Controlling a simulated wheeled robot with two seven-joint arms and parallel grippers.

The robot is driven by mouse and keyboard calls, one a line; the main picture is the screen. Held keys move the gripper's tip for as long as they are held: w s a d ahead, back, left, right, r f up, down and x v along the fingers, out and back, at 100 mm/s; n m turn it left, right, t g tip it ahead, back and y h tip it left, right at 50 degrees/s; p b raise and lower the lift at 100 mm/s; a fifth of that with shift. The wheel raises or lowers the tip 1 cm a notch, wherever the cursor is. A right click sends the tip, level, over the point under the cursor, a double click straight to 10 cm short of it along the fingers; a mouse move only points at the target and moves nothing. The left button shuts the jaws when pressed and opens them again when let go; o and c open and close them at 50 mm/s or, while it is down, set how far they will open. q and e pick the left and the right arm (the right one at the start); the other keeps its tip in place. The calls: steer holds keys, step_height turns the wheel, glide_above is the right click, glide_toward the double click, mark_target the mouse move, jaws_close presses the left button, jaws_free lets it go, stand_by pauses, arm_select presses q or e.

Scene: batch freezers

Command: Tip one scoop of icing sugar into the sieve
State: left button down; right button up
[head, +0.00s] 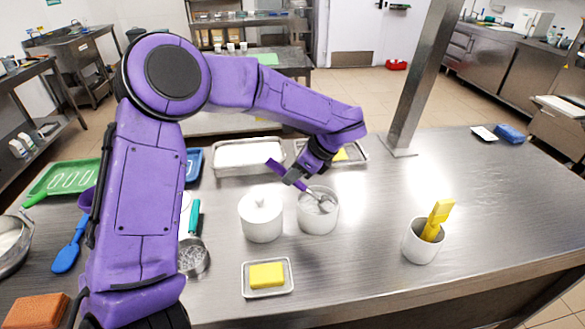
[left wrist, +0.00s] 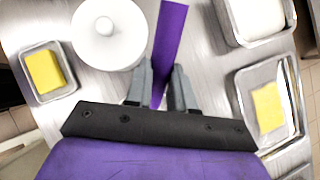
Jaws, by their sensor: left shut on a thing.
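My left gripper (head: 295,184) is shut on the purple handle of a scoop (head: 274,167). The scoop slopes down into an open white pot (head: 319,221), and its metal head is inside the rim. White matter shows in the pot around the head; how full the scoop is I cannot tell. In the left wrist view, the purple handle (left wrist: 171,40) runs between the two fingers (left wrist: 160,88). A sieve with a teal handle (head: 194,217) and a round metal mesh (head: 193,259) is at the left, partly hidden by my left arm. My right gripper is not in view.
A lidded white pot (head: 261,220) stands just left of the open pot. A small dish with a yellow block (head: 267,275) is in front. A white holder (head: 422,245) with yellow tools stands right. Metal trays lie behind, near a steel post (head: 420,80).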

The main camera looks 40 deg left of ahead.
mark_target(279, 169)
arm_select(q)
steer(key=shift+s+d+f+h+b, duration=0.3)
steer(key=shift+d+h+b, duration=0.25)
steer(key=shift+b, duration=0.25)
steer(key=shift+w+a+r+p, duration=0.3)
steer(key=shift+w+r+p, duration=0.1)
steer(key=shift+r+p, duration=0.15)
steer(key=r, duration=0.1)
steer(key=s+r+p, duration=0.1)
steer(key=r, duration=0.1)
steer(key=shift+s+t, duration=0.1)
steer(key=shift+t, duration=0.2)
steer(key=shift+w+a+r+p, duration=0.1)
steer(key=shift+w+r+p, duration=0.1)
steer(key=shift+r+p, duration=0.2)
steer(key=shift+a+f+h+b, duration=0.25)
steer(key=shift+a+h+b, duration=0.15)
steer(key=shift+b, duration=0.35)
steer(key=shift+s+a+r+t+h, duration=0.1)
steer(key=shift+s+a+t+h, duration=0.15)
steer(key=shift+h, duration=0.3)
steer(key=shift+s+a+r+t+h+b, duration=0.25)
steer(key=shift+s+a+t+h+b, duration=0.1)
steer(key=shift+a+h+b, duration=0.35)
steer(key=shift+w, duration=0.1)
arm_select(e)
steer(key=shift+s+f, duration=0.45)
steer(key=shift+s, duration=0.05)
